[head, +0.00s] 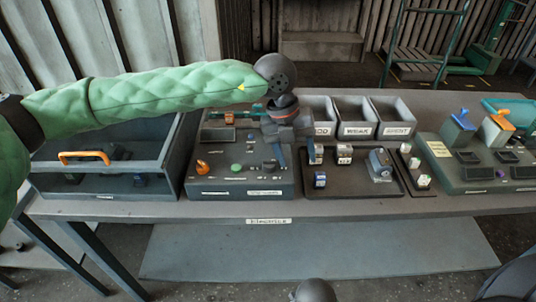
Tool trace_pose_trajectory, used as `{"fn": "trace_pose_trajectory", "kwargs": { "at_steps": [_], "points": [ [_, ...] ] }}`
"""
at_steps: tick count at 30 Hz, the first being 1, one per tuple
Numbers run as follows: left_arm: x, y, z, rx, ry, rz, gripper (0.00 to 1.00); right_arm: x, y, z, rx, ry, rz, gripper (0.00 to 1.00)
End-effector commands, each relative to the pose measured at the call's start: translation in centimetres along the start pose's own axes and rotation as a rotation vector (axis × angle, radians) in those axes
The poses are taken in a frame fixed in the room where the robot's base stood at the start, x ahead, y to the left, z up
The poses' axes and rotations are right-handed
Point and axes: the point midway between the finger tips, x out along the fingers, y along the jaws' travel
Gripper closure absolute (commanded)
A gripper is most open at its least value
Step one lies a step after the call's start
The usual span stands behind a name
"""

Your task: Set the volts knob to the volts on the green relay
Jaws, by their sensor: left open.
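A dark grey control panel (215,187) stands on the bench left of centre. It carries an orange knob (202,167), a green button (236,168) and a dark knob (269,165); their labels are too small to read, so I cannot tell which is the volts knob. My left gripper (279,158) points down over the panel's right side, open, close to the dark knob; contact cannot be told. Small blocks, including a blue and white one (320,180) and a pale-topped one (344,154), sit on a dark tray (350,188). I cannot make out a green relay for certain. My right gripper does not show.
Labelled grey bins (356,130) stand behind the tray. A narrow tray (418,186) of small parts and a grey-green fixture (470,180) are to the right. The bench's front strip (400,201) is clear.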

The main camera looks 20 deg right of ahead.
Motion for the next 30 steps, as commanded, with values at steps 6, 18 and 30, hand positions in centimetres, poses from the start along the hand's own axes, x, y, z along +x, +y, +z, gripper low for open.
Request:
{"fn": "trace_pose_trajectory", "kwargs": {
  "at_steps": [6, 18, 30],
  "points": [
    [-2.7, 4.4, 2.6, -0.071, -0.099, 0.228, 0.44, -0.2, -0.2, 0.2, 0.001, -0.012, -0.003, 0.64],
    [-1.8, 6.0, 3.4, -0.093, -0.122, 0.282, 0.44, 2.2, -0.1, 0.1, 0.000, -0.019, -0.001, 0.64],
    [2.5, 7.2, 3.8, -0.091, -0.122, 0.281, 0.44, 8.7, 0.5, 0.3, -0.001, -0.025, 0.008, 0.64]
  ]
}}
